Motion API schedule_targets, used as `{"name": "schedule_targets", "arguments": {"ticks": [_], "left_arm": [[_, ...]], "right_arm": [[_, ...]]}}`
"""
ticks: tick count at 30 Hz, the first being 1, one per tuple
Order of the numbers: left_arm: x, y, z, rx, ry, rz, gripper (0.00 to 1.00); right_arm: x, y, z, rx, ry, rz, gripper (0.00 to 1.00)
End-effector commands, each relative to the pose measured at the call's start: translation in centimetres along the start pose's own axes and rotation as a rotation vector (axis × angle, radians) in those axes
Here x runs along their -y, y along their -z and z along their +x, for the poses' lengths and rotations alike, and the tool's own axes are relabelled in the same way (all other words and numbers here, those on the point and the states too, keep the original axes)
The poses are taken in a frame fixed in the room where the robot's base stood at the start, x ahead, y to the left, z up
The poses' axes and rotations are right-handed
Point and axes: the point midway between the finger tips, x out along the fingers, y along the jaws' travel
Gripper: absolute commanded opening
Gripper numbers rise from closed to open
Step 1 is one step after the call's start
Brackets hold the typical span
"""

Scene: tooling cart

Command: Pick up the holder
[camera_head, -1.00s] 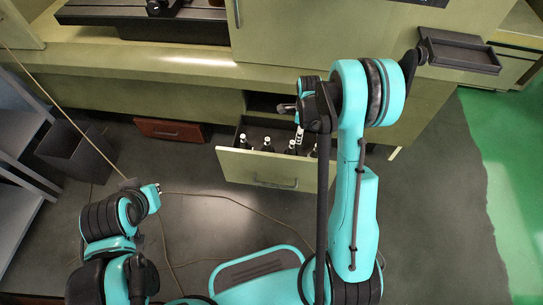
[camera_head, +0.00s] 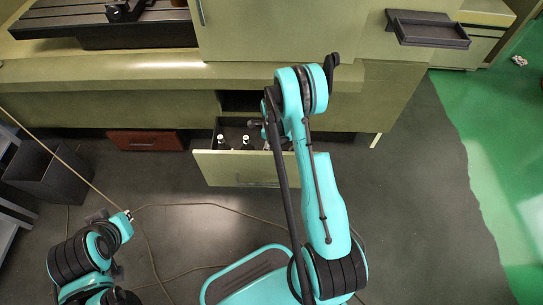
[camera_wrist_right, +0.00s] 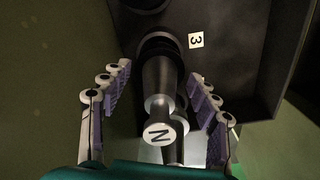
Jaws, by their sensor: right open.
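In the right wrist view a dark grey holder (camera_wrist_right: 160,85) with an "N" on its pale round end lies between the two fingers of my right gripper (camera_wrist_right: 157,105). The fingers are spread, with a gap to the holder on both sides. Part of another holder (camera_wrist_right: 179,151) shows behind it. In the head view dark holders with white ends (camera_head: 221,141) stand in the open drawer (camera_head: 215,170). My right arm covers the drawer's right part and most of that gripper. My left gripper (camera_head: 128,214) is low at the left, away from the drawer; its fingers are too small to read.
A "3" label (camera_wrist_right: 196,40) is on the dark drawer surface. A red-brown drawer front (camera_head: 146,141) and a dark bin (camera_head: 48,172) are left of the open drawer. A dark tray (camera_head: 430,31) juts out at upper right.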

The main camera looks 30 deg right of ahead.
Motion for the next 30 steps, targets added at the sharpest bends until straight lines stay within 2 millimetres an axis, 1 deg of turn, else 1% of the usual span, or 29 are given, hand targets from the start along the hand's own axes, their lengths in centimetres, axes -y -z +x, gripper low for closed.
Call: {"name": "schedule_targets", "arguments": {"ticks": [1,6,8,9,11,12,13,23,26,30], "left_arm": [[0.0,-0.1,0.1,0.0,0.0,0.0,0.0],[0.0,0.0,0.0,0.0,0.0,0.0,0.0],[0.0,0.1,0.0,0.0,0.0,0.0,0.0],[0.0,0.1,0.0,0.0,0.0,0.0,0.0],[0.0,0.1,0.0,0.0,0.0,0.0,0.0],[0.0,0.0,0.0,0.0,0.0,0.0,0.0],[0.0,0.0,0.0,0.0,0.0,0.0,0.0],[0.0,0.1,-0.1,0.0,0.0,0.0,0.0],[0.0,0.3,-0.4,0.0,0.0,0.0,0.0],[0.0,1.0,-1.3,0.0,0.0,0.0,0.0]], "right_arm": [[0.0,0.0,0.2,0.0,0.0,0.0,0.61],[0.0,0.0,0.1,0.0,0.0,-0.001,0.61],[0.0,0.0,0.1,0.0,0.0,-0.001,0.45],[0.0,0.0,0.1,0.0,0.0,-0.001,0.35],[0.0,0.0,0.1,0.0,0.0,-0.001,0.19],[0.0,0.0,0.1,0.0,0.0,-0.001,0.08],[0.0,0.0,0.1,0.0,0.0,-0.001,0.01],[0.0,0.0,-0.1,0.0,0.0,-0.001,0.0],[0.0,0.0,-0.9,0.0,0.0,-0.001,0.0],[0.0,0.0,-3.2,0.0,0.0,-0.001,0.0]]}}
